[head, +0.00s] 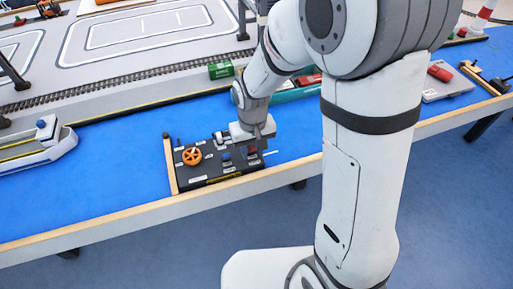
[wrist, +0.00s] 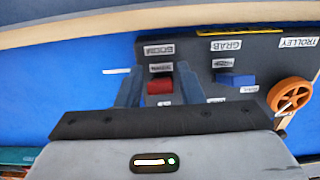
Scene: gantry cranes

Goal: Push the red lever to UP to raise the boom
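The red lever (wrist: 159,86) is on the dark control panel (wrist: 208,68), under a BOOM label (wrist: 158,50) in the wrist view. Smaller labels lie above and below the lever; their words are too small to read surely. My gripper (wrist: 157,80) is open, with one finger on each side of the lever and narrow gaps visible. I cannot tell if either finger touches it. In the head view my gripper (head: 254,147) is low over the right end of the panel (head: 222,172) and largely hides the lever.
A blue lever (wrist: 236,80) under GRAB and an orange wheel (wrist: 290,94) under TROLLEY sit beside the red lever. A wooden strip (head: 170,166) edges the panel. A model boat (head: 38,146) is at left, a green container (head: 221,70) behind. Blue table surface is clear between.

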